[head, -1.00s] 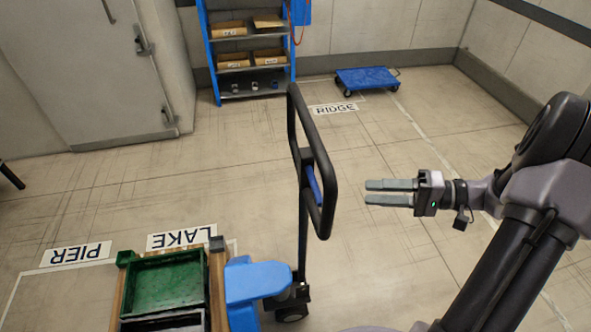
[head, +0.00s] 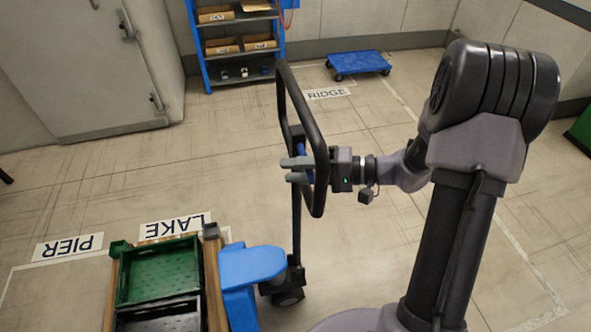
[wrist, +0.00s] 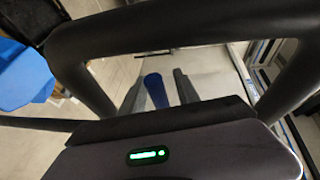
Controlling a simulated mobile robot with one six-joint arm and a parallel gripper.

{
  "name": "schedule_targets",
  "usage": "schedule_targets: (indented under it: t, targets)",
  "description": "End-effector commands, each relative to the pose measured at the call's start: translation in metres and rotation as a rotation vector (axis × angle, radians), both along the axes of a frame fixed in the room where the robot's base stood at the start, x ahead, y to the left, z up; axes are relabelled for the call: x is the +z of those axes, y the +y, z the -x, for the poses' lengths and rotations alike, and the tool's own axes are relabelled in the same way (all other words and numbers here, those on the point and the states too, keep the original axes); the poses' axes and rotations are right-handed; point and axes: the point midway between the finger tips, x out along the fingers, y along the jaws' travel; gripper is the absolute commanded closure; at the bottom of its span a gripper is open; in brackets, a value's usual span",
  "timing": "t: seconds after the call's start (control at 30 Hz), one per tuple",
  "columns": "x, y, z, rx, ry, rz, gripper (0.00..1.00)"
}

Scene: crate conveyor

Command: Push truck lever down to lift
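The pallet truck (head: 252,270) stands at the lower middle in the head view, with its black loop handle (head: 318,140) upright. The blue lever (head: 302,150) sits within the loop, mostly hidden by my fingers. My gripper (head: 297,171) reaches through the loop from the right. In the wrist view the blue lever (wrist: 155,90) lies between the two fingers of my gripper (wrist: 159,88), with a gap visible on each side. The fingers are apart and not closed on it. I cannot tell whether either finger touches the lever.
A green crate (head: 120,275) and a black crate (head: 200,312) sit on wood left of the truck. Floor signs LAKE (head: 175,226), PIER (head: 68,247) and RIDGE (head: 327,93) show. A blue shelf (head: 205,70) and blue cart (head: 358,63) stand at the back.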

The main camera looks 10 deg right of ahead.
Motion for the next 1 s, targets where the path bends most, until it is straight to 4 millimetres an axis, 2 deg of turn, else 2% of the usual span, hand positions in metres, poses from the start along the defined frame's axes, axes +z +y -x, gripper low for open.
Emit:
schedule_targets:
  t: [0.07, 0.23, 1.0]
  targets:
    - [0.0001, -0.0002, 0.0001, 0.0, 0.0, 0.0, 0.66]
    - [0.0001, -0.0003, 0.0001, 0.0, 0.0, 0.0, 0.99]
    - [0.0001, -0.0003, 0.0002, 0.001, 0.0, 0.0, 1.0]
